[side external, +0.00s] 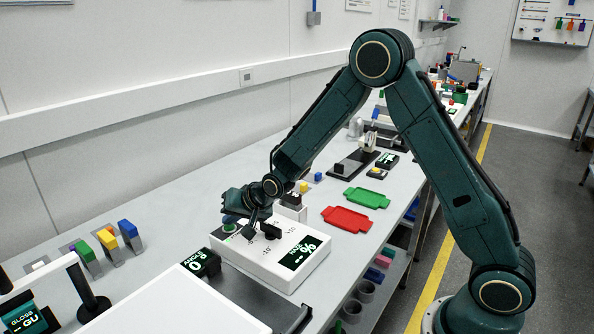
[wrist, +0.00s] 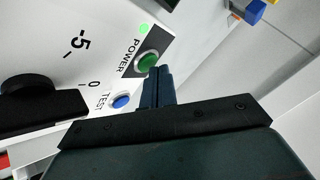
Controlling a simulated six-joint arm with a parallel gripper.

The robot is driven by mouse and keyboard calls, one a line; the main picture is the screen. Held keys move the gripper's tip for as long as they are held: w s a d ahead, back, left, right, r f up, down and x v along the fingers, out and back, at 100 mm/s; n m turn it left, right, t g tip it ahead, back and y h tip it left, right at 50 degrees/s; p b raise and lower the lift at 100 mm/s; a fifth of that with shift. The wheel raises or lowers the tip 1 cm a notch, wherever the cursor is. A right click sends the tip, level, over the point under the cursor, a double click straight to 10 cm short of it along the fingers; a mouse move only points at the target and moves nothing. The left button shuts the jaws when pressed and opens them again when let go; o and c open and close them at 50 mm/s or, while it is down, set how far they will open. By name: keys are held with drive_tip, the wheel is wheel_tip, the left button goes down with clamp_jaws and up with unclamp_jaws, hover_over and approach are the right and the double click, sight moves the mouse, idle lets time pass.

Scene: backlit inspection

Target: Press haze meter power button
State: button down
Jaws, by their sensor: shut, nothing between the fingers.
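The haze meter (side external: 262,268) is a white box on the bench with a lit "% HAZE" display (side external: 299,252). Its green power button (wrist: 148,62), in a dark surround, sits beside the word POWER in the wrist view. A small green light (wrist: 144,28) glows near the label. My gripper (wrist: 158,70) is shut and empty. Its dark blue fingertips are right beside the green button in the wrist view; I cannot tell whether they touch it. In the side view my gripper is low over the meter's far left corner, partly hiding it.
A blue TEST button (wrist: 121,101) and a black dial knob (wrist: 29,96) are close by on the panel. A black angle display (side external: 201,263) stands left of the meter. Red (side external: 347,219) and green (side external: 366,197) trays lie behind it.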

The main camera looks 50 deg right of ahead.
sight(233, 228)
drive_tip(key=shift+r, duration=0.15)
drive_tip(key=shift+r, duration=2.95)
drive_tip(key=s+d+r+n+g, duration=0.1)
drive_tip(key=s+r+n, duration=0.1)
drive_tip(key=s+r, duration=0.55)
drive_tip(key=s+d+r+n+g, duration=0.15)
drive_tip(key=s+r, duration=0.35)
drive_tip(key=s, duration=0.5)
drive_tip(key=s+n+g+h, duration=0.1)
drive_tip(key=s+n, duration=0.3)
drive_tip(key=s, duration=1.6)
drive_tip(key=shift+s+d+r, duration=0.15)
drive_tip(key=shift+s+r, duration=0.05)
